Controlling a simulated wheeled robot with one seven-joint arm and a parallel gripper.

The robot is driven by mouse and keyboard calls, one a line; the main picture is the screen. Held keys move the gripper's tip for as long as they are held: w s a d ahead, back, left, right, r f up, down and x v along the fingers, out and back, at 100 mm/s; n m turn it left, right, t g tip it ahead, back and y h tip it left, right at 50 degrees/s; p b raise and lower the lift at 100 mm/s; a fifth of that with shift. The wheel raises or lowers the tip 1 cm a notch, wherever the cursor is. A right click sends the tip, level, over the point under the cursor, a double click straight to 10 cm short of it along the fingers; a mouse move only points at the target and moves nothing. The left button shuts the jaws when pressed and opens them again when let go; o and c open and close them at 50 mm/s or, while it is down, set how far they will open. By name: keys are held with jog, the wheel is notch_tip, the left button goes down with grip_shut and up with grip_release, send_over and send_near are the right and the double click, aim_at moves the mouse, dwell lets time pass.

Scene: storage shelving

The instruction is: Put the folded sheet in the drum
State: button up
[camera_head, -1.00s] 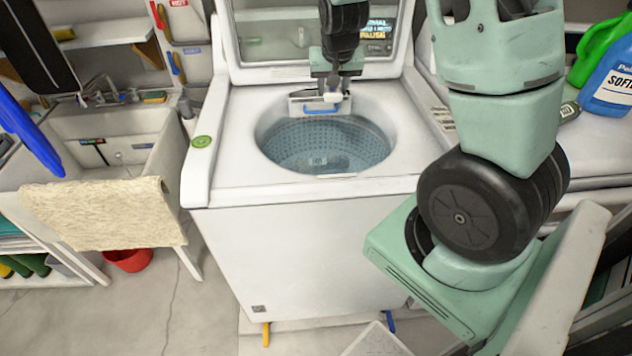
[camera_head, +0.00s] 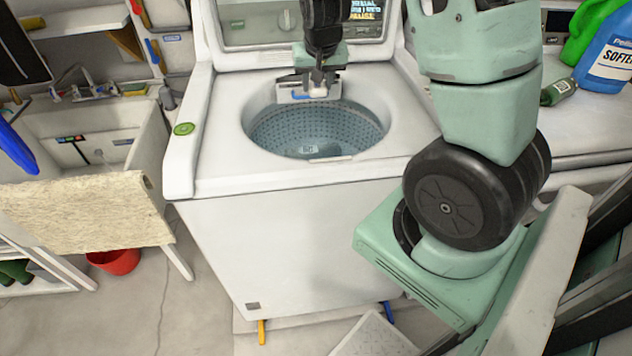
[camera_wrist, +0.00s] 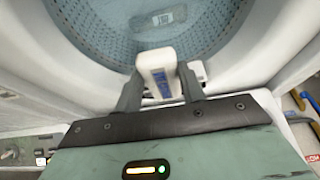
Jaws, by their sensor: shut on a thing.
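The drum (camera_head: 340,123) of the white top-loading washer is open, with a blue-grey perforated wall; it also fills the top of the wrist view (camera_wrist: 215,25). My gripper (camera_head: 317,86) is above the drum's back rim. In the wrist view its fingers (camera_wrist: 160,92) are shut on a small white block-like thing (camera_wrist: 152,60) with a blue mark. I cannot tell whether this is the folded sheet. A beige cloth (camera_head: 85,212) hangs over the sink's front edge at the left, apart from my gripper. No other sheet shows in the drum.
The washer's raised lid (camera_head: 235,30) stands behind my gripper. A white and blue fitting (camera_head: 286,93) is at the drum's back rim. The sink (camera_head: 130,130) is at left. Blue and green bottles (camera_head: 606,65) stand on the right counter. A red bucket (camera_head: 115,262) is on the floor.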

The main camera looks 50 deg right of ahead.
notch_tip(320, 180, down, 28)
jog(key=b, duration=1.9)
jog(key=shift+r, duration=0.2)
jog(key=shift+f+b, duration=0.45)
jog(key=shift+f, duration=0.2)
jog(key=o, duration=1)
jog(key=shift+r, duration=0.1)
jog(key=shift+p+v, duration=1.35)
jog(key=shift+v, duration=2.95)
jog(key=shift+w+d+r, duration=0.1)
jog(key=shift+w, duration=0.05)
